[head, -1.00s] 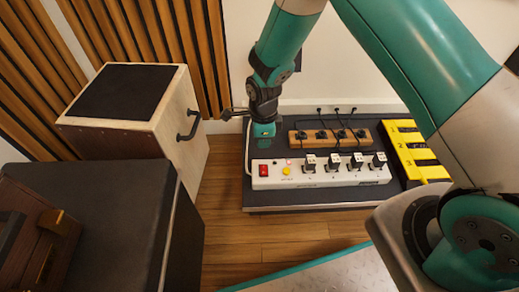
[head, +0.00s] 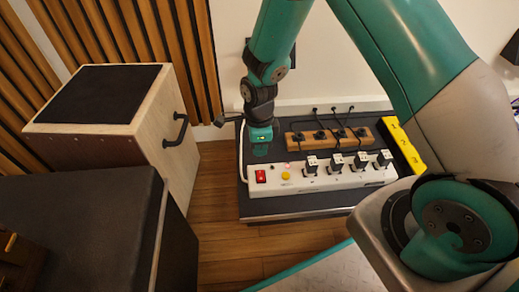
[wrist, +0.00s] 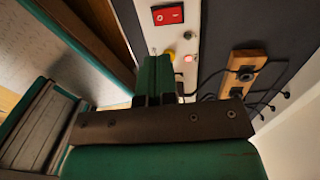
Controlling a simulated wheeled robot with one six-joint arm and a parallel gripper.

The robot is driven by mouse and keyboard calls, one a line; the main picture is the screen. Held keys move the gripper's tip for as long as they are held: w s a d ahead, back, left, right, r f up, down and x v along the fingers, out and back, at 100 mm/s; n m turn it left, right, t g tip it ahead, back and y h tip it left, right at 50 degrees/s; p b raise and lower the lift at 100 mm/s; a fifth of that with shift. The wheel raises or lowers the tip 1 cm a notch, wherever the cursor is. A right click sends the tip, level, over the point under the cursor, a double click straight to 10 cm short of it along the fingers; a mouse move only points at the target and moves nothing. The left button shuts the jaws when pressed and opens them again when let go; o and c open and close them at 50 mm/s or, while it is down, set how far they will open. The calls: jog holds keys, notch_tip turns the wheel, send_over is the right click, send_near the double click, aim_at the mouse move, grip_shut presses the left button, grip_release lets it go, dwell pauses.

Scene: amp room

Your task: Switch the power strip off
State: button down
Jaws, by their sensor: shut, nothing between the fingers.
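The white power strip (head: 330,177) lies along the front of a low dark platform. Its red rocker switch (head: 261,176) is at the left end, with a yellow button (head: 285,176) and a small glowing light beside it. In the wrist view the red switch (wrist: 167,15) shows white markings; which side is pressed I cannot tell. The yellow button (wrist: 168,54) and lit pinkish light (wrist: 188,58) show near the fingertips. My gripper (head: 261,151) is shut and empty, pointing down just behind the strip's left end. It also shows in the wrist view (wrist: 155,68).
A yellow numbered unit (head: 402,145) is to the right, partly hidden by my arm. A wooden box with a black handle (head: 177,130) stands left.

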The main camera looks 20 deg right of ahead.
aim_at(260, 175)
jog(key=f+b, duration=0.2)
jog(key=f, duration=0.1)
jog(key=f+b, duration=0.2)
jog(key=f, duration=0.2)
jog(key=s+f+b, duration=0.1)
jog(key=f+b, duration=0.1)
jog(key=f, duration=0.1)
jog(key=shift+s+a+f, duration=0.1)
jog(key=shift+a+f, duration=0.05)
jog(key=shift+s+f, duration=0.1)
jog(key=shift+f, duration=0.1)
jog(key=shift+w+d+r+p, duration=0.1)
jog(key=shift+w+r+p, duration=0.05)
jog(key=shift+w+p, duration=0.25)
jog(key=shift+w+d+r+p, duration=0.1)
jog(key=shift+w+p, duration=0.15)
jog(key=shift+w, duration=0.15)
notch_tip(260, 175, up, 14)
jog(key=w+p, duration=0.1)
jog(key=p, duration=0.9)
jog(key=shift+w+d, duration=0.25)
jog(key=shift+w, duration=0.05)
